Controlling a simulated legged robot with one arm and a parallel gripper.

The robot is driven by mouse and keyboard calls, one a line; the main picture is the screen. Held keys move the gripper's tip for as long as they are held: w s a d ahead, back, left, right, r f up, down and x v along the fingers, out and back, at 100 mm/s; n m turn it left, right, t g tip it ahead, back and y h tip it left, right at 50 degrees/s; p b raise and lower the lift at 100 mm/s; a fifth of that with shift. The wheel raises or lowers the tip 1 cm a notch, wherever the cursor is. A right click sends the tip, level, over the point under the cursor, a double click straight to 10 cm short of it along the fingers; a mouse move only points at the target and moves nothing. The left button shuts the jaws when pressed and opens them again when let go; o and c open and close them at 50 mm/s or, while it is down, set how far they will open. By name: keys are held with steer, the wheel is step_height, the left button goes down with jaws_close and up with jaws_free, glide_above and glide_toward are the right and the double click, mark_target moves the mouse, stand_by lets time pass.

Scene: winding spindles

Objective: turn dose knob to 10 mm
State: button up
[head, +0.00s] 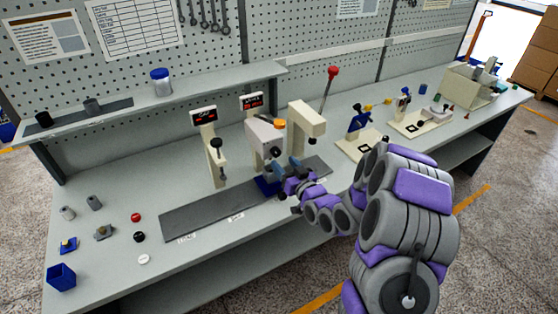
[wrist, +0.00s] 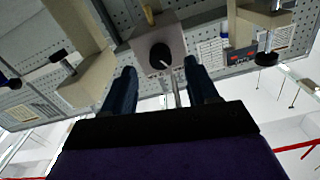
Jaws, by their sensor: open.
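The dose knob (wrist: 160,56) is round and black with a white pointer line, on the face of a grey box (wrist: 172,40) in the wrist view. The pointer slants toward the lower right of that picture. My gripper (wrist: 159,68) is open, its two dark blue fingers apart on either side of the knob in the picture; I see no contact. A thin metal rod (wrist: 176,92) shows between the fingers. In the head view my gripper (head: 283,167) is in front of the grey dosing head (head: 264,134); the knob is hard to make out there.
A dark mat (head: 205,213) lies in front. Small parts and a blue bin (head: 61,277) are far left.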

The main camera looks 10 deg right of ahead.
mark_target(276, 155)
steer(key=shift+x, duration=2.25)
steer(key=shift+c, duration=0.3)
steer(key=c, duration=1)
steer(key=shift+r+m, duration=0.1)
steer(key=shift+m, duration=0.2)
steer(key=m+p, duration=0.3)
steer(key=m, duration=0.1)
steer(key=shift+r+m, duration=0.1)
steer(key=shift+m, duration=0.3)
steer(key=m+p, duration=0.1)
steer(key=m, duration=0.2)
steer(key=shift+a+p, duration=0.1)
steer(key=shift+p, duration=0.2)
steer(key=shift+s+m, duration=0.1)
steer(key=shift+m, duration=1.6)
